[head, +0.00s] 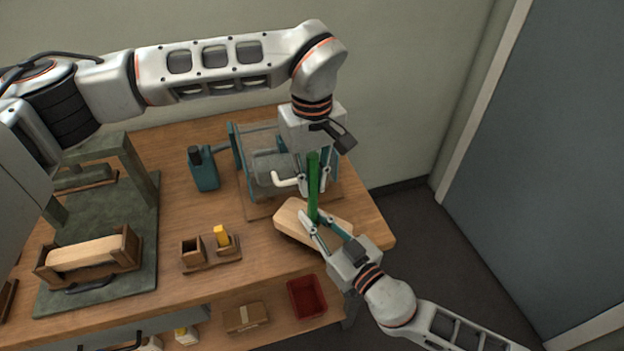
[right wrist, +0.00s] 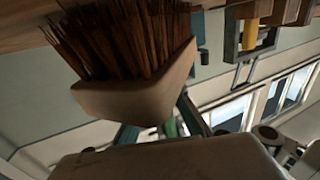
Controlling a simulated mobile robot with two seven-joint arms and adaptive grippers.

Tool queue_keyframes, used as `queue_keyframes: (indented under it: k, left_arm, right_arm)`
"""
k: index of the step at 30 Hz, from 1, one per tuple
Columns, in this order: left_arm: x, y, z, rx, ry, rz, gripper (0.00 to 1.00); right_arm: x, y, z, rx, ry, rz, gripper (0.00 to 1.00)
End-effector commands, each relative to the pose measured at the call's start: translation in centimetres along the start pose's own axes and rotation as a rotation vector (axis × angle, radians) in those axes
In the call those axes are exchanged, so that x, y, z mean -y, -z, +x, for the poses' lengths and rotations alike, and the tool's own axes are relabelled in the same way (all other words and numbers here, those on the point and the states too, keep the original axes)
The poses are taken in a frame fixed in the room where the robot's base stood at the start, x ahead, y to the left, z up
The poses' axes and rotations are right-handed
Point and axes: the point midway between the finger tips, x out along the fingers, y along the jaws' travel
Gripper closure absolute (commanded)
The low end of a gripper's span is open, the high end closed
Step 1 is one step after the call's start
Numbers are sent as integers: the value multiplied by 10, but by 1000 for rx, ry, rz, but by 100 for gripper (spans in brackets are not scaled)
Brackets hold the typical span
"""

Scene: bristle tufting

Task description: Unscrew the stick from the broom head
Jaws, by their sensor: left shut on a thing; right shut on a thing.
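The green stick (head: 313,170) stands nearly upright in the head view, its lower end at the pale wooden broom head (head: 288,217). The right wrist view shows the broom head (right wrist: 135,100) with its dark brown bristles (right wrist: 125,40) at the side away from the stick. My left gripper (head: 314,191) comes from above and is shut on the stick. My right gripper (head: 312,217) comes from the lower right and is shut on the stick low down, close to the broom head. The joint between stick and broom head is partly hidden by my fingers.
A teal-framed fixture (head: 235,145) with a pale bent handle (head: 287,180) stands just behind. A teal bottle (head: 204,170), a small wooden holder (head: 212,262) and a wooden tray (head: 45,272) are on the workbench (head: 185,125). A red bin (head: 306,297) sits on the lower shelf.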

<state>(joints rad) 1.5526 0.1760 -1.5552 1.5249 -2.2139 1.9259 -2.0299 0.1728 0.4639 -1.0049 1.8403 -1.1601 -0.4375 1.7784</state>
Motion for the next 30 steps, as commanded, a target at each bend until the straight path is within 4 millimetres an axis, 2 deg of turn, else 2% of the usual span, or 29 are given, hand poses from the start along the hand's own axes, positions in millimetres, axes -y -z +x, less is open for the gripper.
queue_keyframes:
  k: [5,6,7,8,18,27,30]
  left_arm:
    - [0,0,0,0,0,-1,100]
    - [0,0,0,0,0,-1,77]
    - [0,0,0,0,0,-1,69]
    - [0,0,0,0,0,-1,68]
    - [0,0,-2,-1,-1,0,68]
    - [0,1,-38,-4,-1,-1,68]
    - [0,0,-44,-1,0,0,68]
  right_arm:
    - [0,0,0,0,0,0,100]
    - [0,0,0,0,0,0,100]
    - [0,0,0,0,0,0,100]
    - [0,0,0,0,0,0,100]
    - [0,0,0,0,0,0,100]
    - [0,0,0,0,0,0,100]
    - [0,0,0,0,1,0,100]
